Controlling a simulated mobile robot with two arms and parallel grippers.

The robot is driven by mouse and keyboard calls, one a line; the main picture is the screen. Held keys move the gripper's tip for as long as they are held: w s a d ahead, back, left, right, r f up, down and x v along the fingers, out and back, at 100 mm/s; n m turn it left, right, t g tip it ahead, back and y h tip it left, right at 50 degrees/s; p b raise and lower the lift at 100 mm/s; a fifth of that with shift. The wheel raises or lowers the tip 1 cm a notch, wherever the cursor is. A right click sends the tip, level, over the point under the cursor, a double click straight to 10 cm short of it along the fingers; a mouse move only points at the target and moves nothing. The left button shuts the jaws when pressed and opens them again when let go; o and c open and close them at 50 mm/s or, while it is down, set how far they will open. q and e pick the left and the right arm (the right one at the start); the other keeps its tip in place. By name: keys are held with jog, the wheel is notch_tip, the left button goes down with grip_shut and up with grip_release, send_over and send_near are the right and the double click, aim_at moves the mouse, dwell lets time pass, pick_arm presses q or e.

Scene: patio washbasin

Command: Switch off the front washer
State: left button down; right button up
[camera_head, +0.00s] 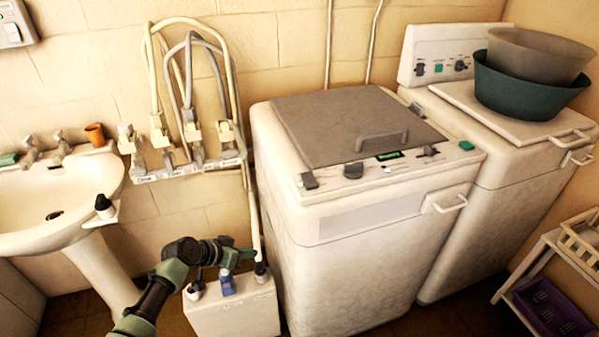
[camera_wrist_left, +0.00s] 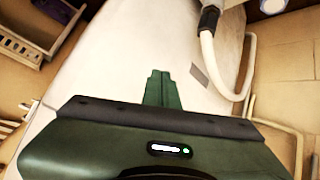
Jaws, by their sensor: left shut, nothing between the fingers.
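The front washer (camera_head: 370,260) is a white top-loader with a grey lid (camera_head: 345,120) and stands in the middle of the head view. Its top front panel has dark knobs (camera_head: 353,171), a small lit green display (camera_head: 388,156) and a green button (camera_head: 466,145) at the right end. My left gripper (camera_head: 252,254) is low, near the washer's left side and well below the panel. In the left wrist view its green fingers (camera_wrist_left: 158,88) are together and empty, with a pale surface beyond. My right gripper is not in view.
A white box with bottles (camera_head: 235,310) stands on the floor below my left gripper. A washbasin (camera_head: 60,205) is at the left, with taps and hoses (camera_head: 190,150) on the wall. A second washer (camera_head: 520,150) behind carries stacked basins (camera_head: 530,85). A rack (camera_head: 560,270) stands at the right.

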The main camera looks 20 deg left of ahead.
aim_at(299, 182)
pick_arm(q)
jog(key=w+d+r+m+t+h, duration=0.1)
jog(key=w+r+m+h, duration=0.1)
jog(key=r, duration=0.8)
jog(key=w+d+r+m+t+h, duration=0.1)
jog(key=w+d+r+m+h, duration=0.1)
jog(key=r, duration=0.7)
jog(key=s+d+r+m+h, duration=0.1)
jog(key=s+r+m, duration=0.1)
jog(key=r, duration=0.6)
jog(key=s+d+r+m+g+h, duration=0.1)
jog(key=d+r+m+h, duration=0.1)
jog(key=r, duration=0.5)
jog(key=shift+s+r+m+b, duration=0.35)
jog(key=shift+r+m, duration=0.05)
jog(key=shift+m, duration=0.4)
jog(key=shift+d, duration=0.15)
